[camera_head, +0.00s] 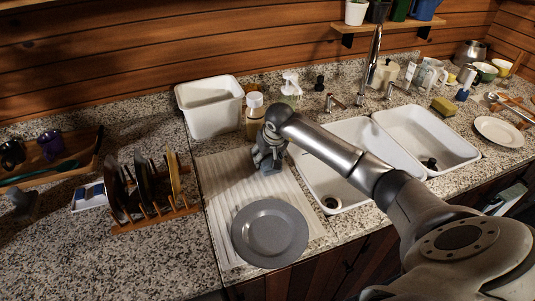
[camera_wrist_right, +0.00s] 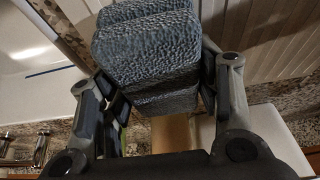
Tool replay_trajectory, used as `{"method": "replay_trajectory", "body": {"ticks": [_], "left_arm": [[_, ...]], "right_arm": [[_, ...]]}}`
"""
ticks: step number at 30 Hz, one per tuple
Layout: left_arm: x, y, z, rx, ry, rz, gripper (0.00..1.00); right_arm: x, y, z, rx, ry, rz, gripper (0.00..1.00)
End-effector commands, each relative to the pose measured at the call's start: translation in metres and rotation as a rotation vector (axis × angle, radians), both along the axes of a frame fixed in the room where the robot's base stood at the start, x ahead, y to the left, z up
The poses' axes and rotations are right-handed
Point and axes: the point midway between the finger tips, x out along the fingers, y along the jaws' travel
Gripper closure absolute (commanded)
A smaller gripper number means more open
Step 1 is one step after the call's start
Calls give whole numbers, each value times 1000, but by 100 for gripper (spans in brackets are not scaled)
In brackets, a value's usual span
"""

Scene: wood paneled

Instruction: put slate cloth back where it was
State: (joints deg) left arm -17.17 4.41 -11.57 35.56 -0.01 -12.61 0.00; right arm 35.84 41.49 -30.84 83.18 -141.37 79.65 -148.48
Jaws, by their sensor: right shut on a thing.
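The slate cloth (camera_wrist_right: 148,48) is a folded, blue-grey, coarse-textured bundle in the right wrist view. My right gripper (camera_wrist_right: 165,92) is shut on it, with one finger on each side. In the head view my right gripper (camera_head: 268,158) is over the back part of the pale ribbed drainboard (camera_head: 225,195), in front of the soap bottles. There the cloth is mostly hidden by the gripper, and I cannot tell whether it touches the drainboard. My left gripper is not in view.
A grey plate (camera_head: 270,233) lies on the front of the drainboard. A wooden dish rack (camera_head: 155,217) stands left, a white tub (camera_head: 210,107) behind. Soap bottles (camera_head: 255,115) stand close behind the gripper. A double sink (camera_head: 335,190) is right. Free drainboard shows left of the gripper.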

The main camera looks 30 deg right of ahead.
Motion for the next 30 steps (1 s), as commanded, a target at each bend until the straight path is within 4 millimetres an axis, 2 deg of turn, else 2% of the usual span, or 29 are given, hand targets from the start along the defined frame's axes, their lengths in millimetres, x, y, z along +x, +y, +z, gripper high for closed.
{"method": "replay_trajectory", "body": {"ticks": [6,7,12,23,25,30], "left_arm": [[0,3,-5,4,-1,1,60],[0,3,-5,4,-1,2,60],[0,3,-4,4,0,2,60],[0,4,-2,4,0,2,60],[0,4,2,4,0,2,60],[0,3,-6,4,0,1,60]], "right_arm": [[0,0,-4,-1,-1,1,62],[0,0,-4,-1,-1,1,42],[0,0,-3,0,0,1,22],[0,1,-1,1,0,0,22],[0,1,2,1,0,-1,22],[-7,1,20,-2,-5,2,22]]}}
